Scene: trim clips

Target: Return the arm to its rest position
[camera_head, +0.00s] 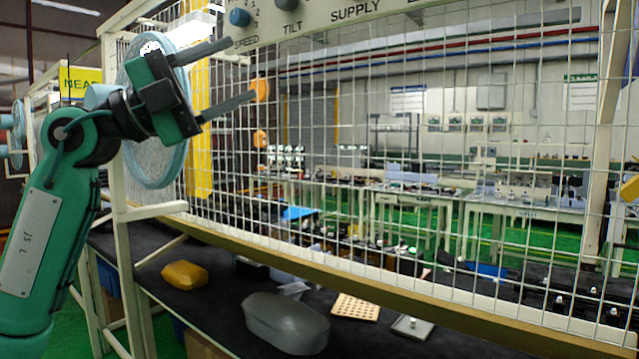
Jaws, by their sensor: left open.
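My left arm comes in from the left edge and reaches up. My left gripper (243,72) is open, with its two grey fingers apart and pointing right. Nothing shows between the fingers. It is raised in front of the wire mesh, just below the panel (330,18) with the knobs marked SPEED and TILT. A round pale-blue rimmed mesh disc (150,165) stands behind the gripper's body and is partly hidden by it. My right gripper is not in view.
A white wire mesh fence (420,150) fills the middle and right. Below it, a dark shelf (215,318) bears a yellow lump (185,275), a grey rounded block (285,322), a perforated tan board (356,307) and a small metal plate (412,327). A wooden rail (370,275) runs along the mesh's bottom.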

